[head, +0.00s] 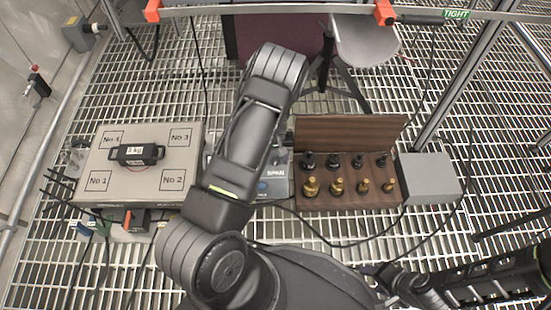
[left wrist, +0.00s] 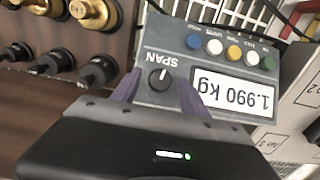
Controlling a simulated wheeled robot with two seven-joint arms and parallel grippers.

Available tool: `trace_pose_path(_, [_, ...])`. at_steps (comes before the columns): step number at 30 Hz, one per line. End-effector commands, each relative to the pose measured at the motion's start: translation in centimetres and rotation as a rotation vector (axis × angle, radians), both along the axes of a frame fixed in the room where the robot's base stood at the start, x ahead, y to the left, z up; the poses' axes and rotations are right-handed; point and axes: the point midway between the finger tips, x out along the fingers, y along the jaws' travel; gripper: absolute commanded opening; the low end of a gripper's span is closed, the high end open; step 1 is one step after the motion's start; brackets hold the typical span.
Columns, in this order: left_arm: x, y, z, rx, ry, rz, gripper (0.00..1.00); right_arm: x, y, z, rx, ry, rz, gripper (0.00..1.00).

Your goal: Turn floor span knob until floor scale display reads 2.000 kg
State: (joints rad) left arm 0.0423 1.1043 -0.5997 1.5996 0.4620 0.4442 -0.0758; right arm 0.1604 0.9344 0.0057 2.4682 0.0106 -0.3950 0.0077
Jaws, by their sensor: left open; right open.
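The floor scale display (left wrist: 235,92) shows upside down in the left wrist view and reads 1.990 kg. The floor span knob (left wrist: 160,79), black with a white pointer line, sits beside the word SPAN on the grey indicator box (left wrist: 150,97). My left gripper (left wrist: 158,82) is open, its two purple fingers on either side of the knob; whether they touch it I cannot tell. In the head view my left arm hides the knob and display; part of the box (head: 276,188) shows. My right gripper (head: 385,280) is at the lower right, its fingertips hard to make out.
A black weight (head: 137,153) rests on the floor scale platform (head: 115,180), between numbered corners. A wooden rack (head: 330,201) of black and brass weights stands right of the indicator, with a grey box (head: 430,178) beyond. Cables cross the grating floor.

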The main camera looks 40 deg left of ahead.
Motion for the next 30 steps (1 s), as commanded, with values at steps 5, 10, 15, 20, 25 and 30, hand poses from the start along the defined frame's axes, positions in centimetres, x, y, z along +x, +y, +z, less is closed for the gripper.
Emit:
trace_pose_path(5, [0.01, 0.01, 0.05, 0.000, 0.000, 0.000, 0.46, 0.02, 0.00, 0.02, 0.000, 0.000, 0.000, 0.52])
trace_pose_path(10, [0.01, 0.01, 0.06, 0.000, 0.000, 0.000, 0.32, 0.01, 0.00, 0.03, 0.000, 0.000, 0.000, 0.52])
trace_pose_path(15, [0.01, 0.01, 0.06, 0.000, 0.000, 0.000, 0.18, 0.02, -0.01, 0.03, 0.000, 0.000, 0.000, 0.52])
trace_pose_path(20, [0.01, 0.01, 0.06, 0.000, 0.000, 0.000, 0.05, 0.02, -0.01, 0.03, 0.000, 0.000, 0.000, 0.52])
trace_pose_path(25, [0.01, 0.01, 0.07, 0.000, 0.000, 0.000, 0.00, 0.02, -0.01, 0.03, 0.000, 0.000, 0.000, 0.52])
trace_pose_path(30, [0.06, -0.13, 0.16, 0.018, 0.013, -0.035, 0.00, 0.00, -0.02, 0.31, 0.000, 0.000, 0.000, 0.52])
